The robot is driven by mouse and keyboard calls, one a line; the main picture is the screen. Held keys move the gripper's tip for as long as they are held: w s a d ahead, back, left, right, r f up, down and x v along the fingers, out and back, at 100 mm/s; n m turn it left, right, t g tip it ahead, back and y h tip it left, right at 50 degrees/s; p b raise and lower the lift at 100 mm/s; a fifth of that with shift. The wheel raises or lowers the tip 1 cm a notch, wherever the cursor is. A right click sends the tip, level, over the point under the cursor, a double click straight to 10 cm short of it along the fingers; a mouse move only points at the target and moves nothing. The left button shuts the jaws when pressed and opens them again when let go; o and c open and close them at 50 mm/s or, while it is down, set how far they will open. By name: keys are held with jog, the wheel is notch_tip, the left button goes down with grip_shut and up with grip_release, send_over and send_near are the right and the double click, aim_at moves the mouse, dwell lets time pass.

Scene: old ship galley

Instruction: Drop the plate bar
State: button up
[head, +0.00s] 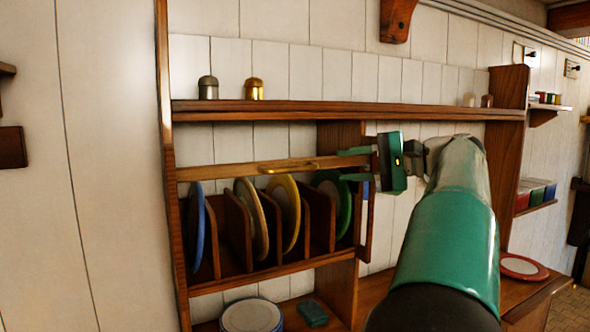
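The plate bar (225,172) is a wooden bar with a brass handle (288,168). It runs level across the upper front of the plate rack (265,276). My gripper (352,164) is at the bar's right part, to the right of the brass handle. Its two green fingers are spread, one at about the bar's upper edge and one just below it. I cannot tell whether they touch the bar. Blue, cream, yellow and green-rimmed plates stand upright in the rack's slots, below the bar.
A shelf (330,109) above the rack holds a grey shaker (208,88) and a brass shaker (254,89). Below are stacked plates (251,315) and a green block-like item (313,313). A red-rimmed plate (523,267) lies on the counter at right.

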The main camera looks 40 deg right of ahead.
aim_at(302, 169)
jog(key=x, duration=1.1)
jog(key=shift+w+a, duration=0.1)
jog(key=shift+w, duration=0.1)
grip_shut()
